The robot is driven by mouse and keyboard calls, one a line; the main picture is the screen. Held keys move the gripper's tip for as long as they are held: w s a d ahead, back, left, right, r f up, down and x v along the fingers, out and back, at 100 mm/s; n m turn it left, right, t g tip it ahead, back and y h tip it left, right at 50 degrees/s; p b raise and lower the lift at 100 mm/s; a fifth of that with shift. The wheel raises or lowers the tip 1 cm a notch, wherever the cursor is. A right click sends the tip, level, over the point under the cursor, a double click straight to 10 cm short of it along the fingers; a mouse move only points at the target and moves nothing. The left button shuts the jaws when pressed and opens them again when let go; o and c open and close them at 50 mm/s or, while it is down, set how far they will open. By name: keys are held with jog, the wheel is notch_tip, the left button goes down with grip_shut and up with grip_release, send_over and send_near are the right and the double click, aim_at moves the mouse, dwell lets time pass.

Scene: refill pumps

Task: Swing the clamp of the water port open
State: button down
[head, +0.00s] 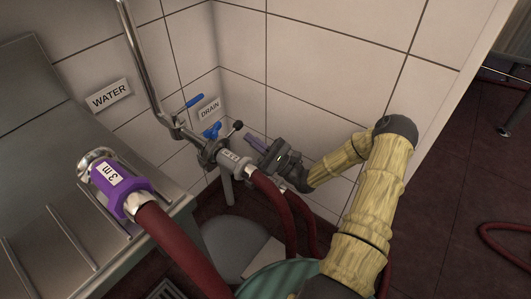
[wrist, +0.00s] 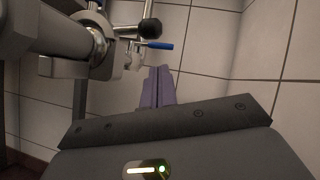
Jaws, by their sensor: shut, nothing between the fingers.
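A metal port fitting (head: 208,151) sits at the foot of a bent steel pipe, between the WATER and DRAIN signs. A grey labelled hose end (head: 231,158) is at the fitting, with a dark red hose behind it. A lever with a black ball knob (head: 237,126) sticks up there, apparently the clamp's handle; the knob also shows in the wrist view (wrist: 151,27). The clamp's exact position is unclear. My gripper (head: 250,138) is shut and empty, its purple fingers just right of the knob in the head view. In the wrist view the fingertips (wrist: 159,68) appear below the knob.
Blue handles (head: 211,130) sit close around the fitting. Tiled walls close in behind the fitting. Red hoses hang below my gripper.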

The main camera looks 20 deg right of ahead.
jog(key=r, duration=0.1)
jog(key=a+r, duration=0.1)
jog(key=r, duration=0.1)
jog(key=shift+s+a+r+b, duration=0.1)
jog(key=shift+s+r+b, duration=0.05)
jog(key=shift+b, duration=0.2)
jog(key=shift+r, duration=0.1)
